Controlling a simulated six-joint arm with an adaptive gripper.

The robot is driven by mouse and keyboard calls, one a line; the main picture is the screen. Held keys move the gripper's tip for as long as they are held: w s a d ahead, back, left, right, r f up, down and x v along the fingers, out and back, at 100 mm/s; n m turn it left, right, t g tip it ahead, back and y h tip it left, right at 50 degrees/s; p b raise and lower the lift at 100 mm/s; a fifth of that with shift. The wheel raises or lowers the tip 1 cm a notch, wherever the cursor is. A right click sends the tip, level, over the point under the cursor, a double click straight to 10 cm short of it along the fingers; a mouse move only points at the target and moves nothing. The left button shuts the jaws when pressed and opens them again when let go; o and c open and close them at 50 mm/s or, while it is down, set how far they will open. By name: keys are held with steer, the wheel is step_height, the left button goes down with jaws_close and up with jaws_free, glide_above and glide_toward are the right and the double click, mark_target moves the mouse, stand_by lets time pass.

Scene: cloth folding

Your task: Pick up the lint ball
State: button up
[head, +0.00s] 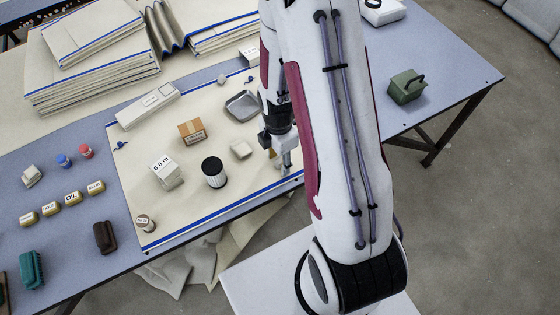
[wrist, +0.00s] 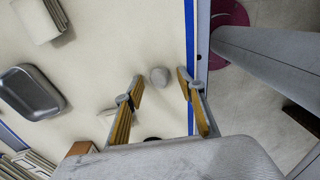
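A small round grey ball that looks like the lint ball (wrist: 159,76) lies on the cream cloth (wrist: 110,40), near its blue-striped edge, in the wrist view. My gripper (wrist: 160,80) is open, with one yellowish finger to each side of the ball as seen from the wrist. Neither finger appears to touch it, and the height of the fingertips above the cloth is hard to judge. In the head view my gripper (head: 286,161) points down over the right part of the cloth. I cannot make out the ball there; my arm and gripper cover that area.
A grey metal tray (wrist: 30,92) and a white block (wrist: 42,18) lie left of the ball. A brown box (wrist: 80,149) is partly hidden behind my gripper. A black-topped jar (head: 214,172) and cardboard box (head: 192,132) stand farther left on the cloth (head: 150,215).

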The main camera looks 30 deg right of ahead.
mark_target(279, 161)
steer(key=c, duration=0.8)
steer(key=shift+r, duration=0.15)
steer(key=shift+r, duration=4.85)
